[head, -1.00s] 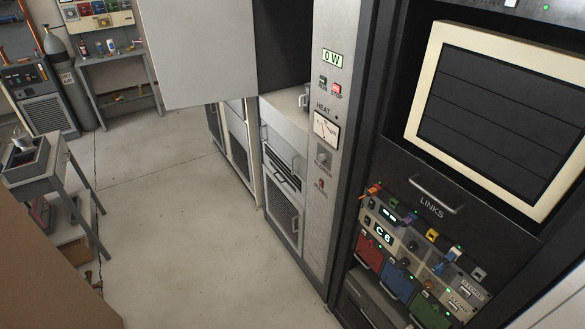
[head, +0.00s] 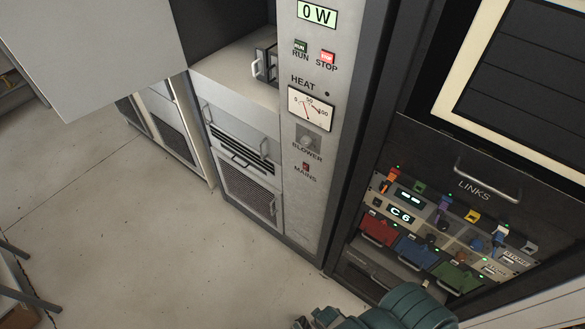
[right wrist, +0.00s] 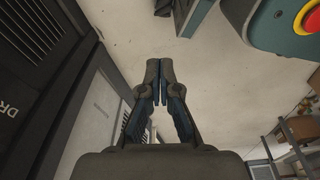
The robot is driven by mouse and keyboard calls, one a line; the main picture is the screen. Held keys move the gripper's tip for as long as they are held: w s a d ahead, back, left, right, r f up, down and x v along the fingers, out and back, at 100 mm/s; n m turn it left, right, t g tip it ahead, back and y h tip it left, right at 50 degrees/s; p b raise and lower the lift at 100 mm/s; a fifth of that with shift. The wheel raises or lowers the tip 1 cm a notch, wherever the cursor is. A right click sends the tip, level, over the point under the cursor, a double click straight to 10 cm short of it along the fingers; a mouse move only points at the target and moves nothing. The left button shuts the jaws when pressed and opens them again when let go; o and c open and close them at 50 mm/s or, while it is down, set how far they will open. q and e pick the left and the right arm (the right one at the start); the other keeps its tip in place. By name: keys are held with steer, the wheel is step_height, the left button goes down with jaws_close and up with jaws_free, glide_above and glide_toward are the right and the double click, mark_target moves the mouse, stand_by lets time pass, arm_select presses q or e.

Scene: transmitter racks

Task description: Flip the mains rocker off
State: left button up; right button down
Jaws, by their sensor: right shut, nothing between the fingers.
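The mains rocker (head: 306,166) is a small red switch above the MAINS label, low on the narrow grey control panel (head: 300,205) in the head view. My right gripper (right wrist: 152,66) is shut and empty in the right wrist view, with floor behind its fingertips. In the head view, a dark teal part of my arm shows at the bottom edge, well below and right of the rocker; its fingers are hard to make out there. My left gripper is not in view. The rocker is not visible in the right wrist view.
Above the rocker are the BLOWER knob (head: 308,142), the HEAT meter (head: 311,108), and the RUN (head: 300,46) and STOP (head: 327,57) buttons. A LINKS panel (head: 440,165) with coloured modules stands right. A grey open door (head: 90,50) juts out upper left.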

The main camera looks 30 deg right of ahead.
steer(key=w+d+r+n+t+h+b, duration=0.1)
steer(key=w+d+r+n+t+h, duration=0.2)
steer(key=w+r, duration=0.55)
steer(key=w+d+r+n+t+h+b, duration=0.15)
steer(key=w+d+r+n+t, duration=0.35)
steer(key=w, duration=0.6)
arm_select(q)
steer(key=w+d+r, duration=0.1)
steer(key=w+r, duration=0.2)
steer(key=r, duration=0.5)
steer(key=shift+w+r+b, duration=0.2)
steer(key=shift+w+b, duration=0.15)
steer(key=shift+b, duration=0.1)
arm_select(e)
steer(key=w+r+n+t+h, duration=0.1)
steer(key=w+r+t, duration=0.3)
steer(key=r, duration=0.8)
steer(key=w+r+n+t+h, duration=0.2)
steer(key=w+r+n+t, duration=0.1)
steer(key=r, duration=1)
steer(key=shift+w+r+t, duration=0.2)
steer(key=shift+w+t, duration=0.3)
steer(key=shift+w, duration=0.5)
